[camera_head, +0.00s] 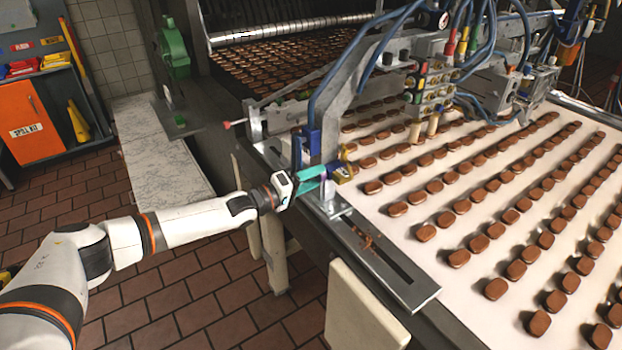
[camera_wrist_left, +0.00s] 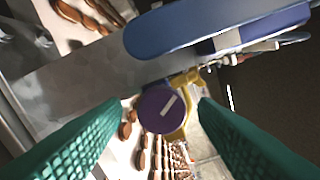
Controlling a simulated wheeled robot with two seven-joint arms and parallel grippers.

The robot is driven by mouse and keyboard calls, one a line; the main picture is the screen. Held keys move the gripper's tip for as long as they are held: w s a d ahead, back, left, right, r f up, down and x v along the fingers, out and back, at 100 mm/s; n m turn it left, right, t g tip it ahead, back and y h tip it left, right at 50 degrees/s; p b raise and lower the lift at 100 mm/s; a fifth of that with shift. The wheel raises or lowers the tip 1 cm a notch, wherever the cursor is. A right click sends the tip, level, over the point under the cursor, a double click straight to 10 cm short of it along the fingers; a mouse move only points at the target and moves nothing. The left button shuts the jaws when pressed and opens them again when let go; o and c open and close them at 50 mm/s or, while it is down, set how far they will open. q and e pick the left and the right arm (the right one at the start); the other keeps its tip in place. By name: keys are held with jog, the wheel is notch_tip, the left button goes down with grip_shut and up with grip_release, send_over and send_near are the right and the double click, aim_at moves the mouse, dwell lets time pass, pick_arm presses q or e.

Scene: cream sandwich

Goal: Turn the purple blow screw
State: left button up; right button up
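The two teal fingers are apart, with a gap on each side of the screw in the picture. I cannot tell how deep the screw sits between them. In the head view my left gripper (camera_head: 310,181) is at the bracket by the conveyor's near left corner, and the screw is mostly hidden there. My right gripper is in neither view.
A blue block (camera_wrist_left: 210,25) lies close above the screw in the wrist view. A metal bracket (camera_head: 330,140) stands beside the gripper. Rows of brown biscuits cover the white conveyor (camera_head: 400,250) to the right. The tiled floor (camera_head: 180,300) on the left is clear.

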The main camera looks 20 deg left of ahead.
pick_arm(q)
jog(key=b+v, duration=0.3)
jog(key=v, duration=0.9)
dwell(0.3)
